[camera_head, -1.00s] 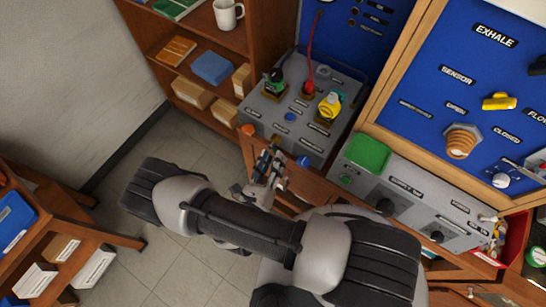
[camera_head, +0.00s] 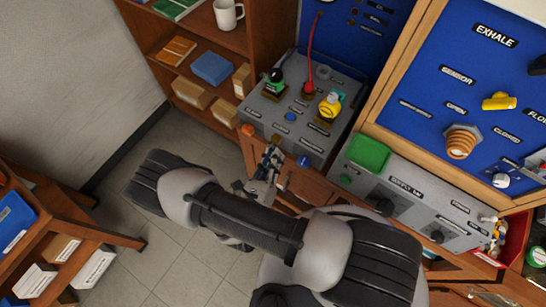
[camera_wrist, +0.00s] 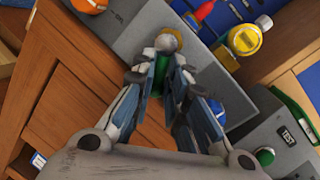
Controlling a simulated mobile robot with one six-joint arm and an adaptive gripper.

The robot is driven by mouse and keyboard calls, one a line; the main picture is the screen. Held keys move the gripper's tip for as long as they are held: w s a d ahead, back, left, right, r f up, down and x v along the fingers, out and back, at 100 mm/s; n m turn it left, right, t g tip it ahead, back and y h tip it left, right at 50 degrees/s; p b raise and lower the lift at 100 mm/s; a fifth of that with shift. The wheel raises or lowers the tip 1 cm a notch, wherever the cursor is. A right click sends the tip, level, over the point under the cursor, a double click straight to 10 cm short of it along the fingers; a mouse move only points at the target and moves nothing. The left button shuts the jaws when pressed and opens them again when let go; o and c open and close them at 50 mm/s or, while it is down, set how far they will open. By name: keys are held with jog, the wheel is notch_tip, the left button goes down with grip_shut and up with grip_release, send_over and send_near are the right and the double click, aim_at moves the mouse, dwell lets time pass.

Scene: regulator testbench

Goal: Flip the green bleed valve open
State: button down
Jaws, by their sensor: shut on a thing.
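A slim green part (camera_wrist: 160,72), which looks like the bleed valve's lever, stands between the fingers of my gripper (camera_wrist: 166,58) in the wrist view. The fingers are closed in on its two sides. A pale tan round end (camera_wrist: 168,40) shows just beyond the fingertips. In the head view my gripper (camera_head: 272,155) is at the front of the grey bench box (camera_head: 262,110), between its orange and blue knobs. The green part is hidden there by the fingers, so its angle is unclear.
The orange knob (camera_head: 248,130) and blue knob (camera_head: 303,161) flank my gripper. A green-and-black fitting (camera_head: 275,82), a red-stemmed fitting (camera_head: 309,85) and a yellow gauge (camera_head: 329,106) stand on the box. A wooden cabinet lies below. Open floor is at the left.

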jog(key=n, duration=0.3)
jog(key=r+n+g, duration=0.1)
jog(key=shift+s+d+r+n+p, duration=0.1)
jog(key=shift+s+d+n+p, duration=0.2)
jog(key=shift+d+n, duration=0.1)
jog(key=c, duration=1.6)
grip_release()
jog(key=shift+s+a, duration=0.1)
jog(key=shift+a, duration=0.05)
jog(key=v, duration=1.1)
jog(key=shift+s+a+r, duration=0.1)
jog(key=shift+s+r, duration=0.05)
jog(key=shift+s, duration=0.2)
jog(key=shift+r, duration=0.1)
